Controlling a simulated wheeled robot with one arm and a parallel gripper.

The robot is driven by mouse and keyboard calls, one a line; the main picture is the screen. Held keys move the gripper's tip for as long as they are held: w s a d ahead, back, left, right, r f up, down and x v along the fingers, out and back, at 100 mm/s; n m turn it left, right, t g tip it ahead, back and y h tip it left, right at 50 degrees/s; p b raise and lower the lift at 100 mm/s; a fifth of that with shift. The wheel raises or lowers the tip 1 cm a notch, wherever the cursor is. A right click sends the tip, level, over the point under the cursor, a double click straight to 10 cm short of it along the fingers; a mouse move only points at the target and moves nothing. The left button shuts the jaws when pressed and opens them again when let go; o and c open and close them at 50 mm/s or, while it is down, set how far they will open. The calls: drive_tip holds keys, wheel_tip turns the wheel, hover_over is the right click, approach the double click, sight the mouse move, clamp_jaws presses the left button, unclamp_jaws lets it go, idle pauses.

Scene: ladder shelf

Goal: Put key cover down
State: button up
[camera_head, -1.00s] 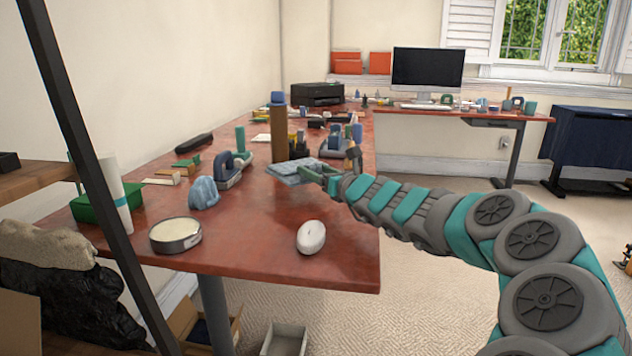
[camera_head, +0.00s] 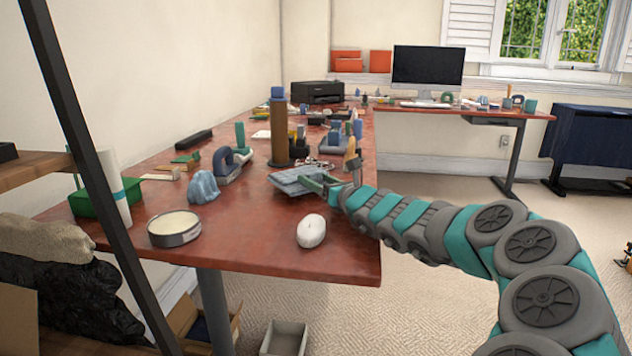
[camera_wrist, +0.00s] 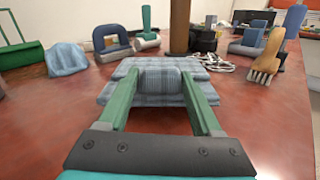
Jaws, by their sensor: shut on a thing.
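The key cover, which I take to be the flat grey-blue, checked piece (camera_wrist: 118,88), lies across my gripper's fingertips in the wrist view. It looks layered, with a raised ribbed middle between the two green fingers. My gripper (camera_wrist: 164,82) is shut on this middle part. In the head view the key cover (camera_head: 293,182) is over the red table's right part, in front of the brown post, with my gripper (camera_head: 326,182) at its right side. It looks slightly tilted. I cannot tell whether its underside touches the table.
The red table (camera_head: 255,248) has free room at its front. A white mouse-like object (camera_head: 311,231) and a round tin (camera_head: 174,228) stand there. A blue crumpled lump (camera_head: 203,187), a brown post (camera_head: 279,135), cables (camera_wrist: 212,62) and a wooden-handled brush (camera_wrist: 267,58) are near.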

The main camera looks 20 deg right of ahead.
drive_tip(key=o, duration=1.1)
drive_tip(key=shift+a+f, duration=0.1)
drive_tip(key=shift+f, duration=0.4)
drive_tip(key=shift+c, duration=0.2)
drive_tip(key=o, duration=0.4)
drive_tip(key=shift+f, duration=0.35)
drive_tip(key=shift+r+p, duration=0.4)
drive_tip(key=shift+r, duration=0.05)
drive_tip(key=shift+s+r, duration=0.15)
drive_tip(key=shift+s, duration=0.05)
drive_tip(key=s, duration=0.3)
drive_tip(key=s+d, duration=0.1)
drive_tip(key=s, duration=0.2)
drive_tip(key=s+d+r, duration=0.1)
drive_tip(key=s, duration=0.2)
drive_tip(key=shift+s+d, duration=0.15)
drive_tip(key=shift+s, duration=1)
